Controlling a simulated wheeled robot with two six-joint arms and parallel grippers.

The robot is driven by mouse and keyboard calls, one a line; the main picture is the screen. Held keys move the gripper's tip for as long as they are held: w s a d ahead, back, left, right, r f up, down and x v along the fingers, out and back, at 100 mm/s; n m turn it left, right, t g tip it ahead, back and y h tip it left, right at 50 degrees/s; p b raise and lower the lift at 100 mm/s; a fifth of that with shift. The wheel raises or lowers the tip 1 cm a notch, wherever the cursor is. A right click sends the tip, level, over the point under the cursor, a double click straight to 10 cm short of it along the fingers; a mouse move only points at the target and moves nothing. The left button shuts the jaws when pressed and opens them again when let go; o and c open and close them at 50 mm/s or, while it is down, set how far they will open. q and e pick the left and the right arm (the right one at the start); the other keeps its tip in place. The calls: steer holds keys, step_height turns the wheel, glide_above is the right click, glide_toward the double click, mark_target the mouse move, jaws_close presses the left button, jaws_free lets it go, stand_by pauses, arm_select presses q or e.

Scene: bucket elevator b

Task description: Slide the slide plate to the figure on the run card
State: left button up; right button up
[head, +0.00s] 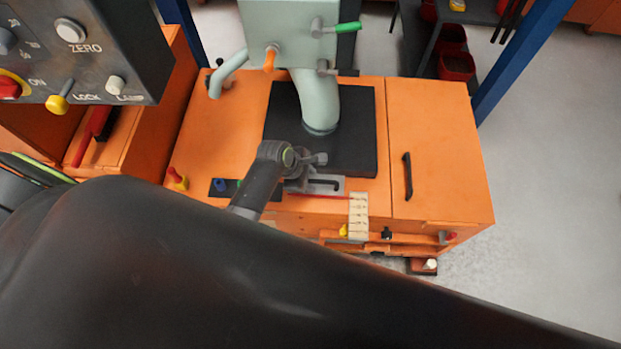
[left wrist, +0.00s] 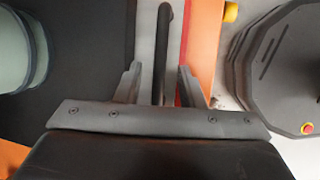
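The slide plate (head: 335,184) is a light grey metal plate with a black bar handle, at the front edge of the black pad on the orange machine. My left gripper (head: 312,172) is at the handle and partly covers the plate. In the left wrist view the black handle (left wrist: 164,50) stands between the two fingers of my left gripper (left wrist: 160,84), with a gap on each side. The gripper is open. A beige marked strip (head: 358,216) is at the machine's front, right of the plate. No readable run card shows. My right gripper is not in view.
A pale green chute (head: 318,105) comes down onto the black pad (head: 350,150) behind the gripper. A control panel (head: 85,45) hangs at the upper left. A black handle (head: 407,176) is on the orange cabinet at right. My dark arm covers the foreground.

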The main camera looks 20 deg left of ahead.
arm_select(q)
steer(key=shift+w+d+f, duration=0.15)
steer(key=shift+d+f, duration=0.05)
steer(key=shift+f, duration=0.3)
jaws_close()
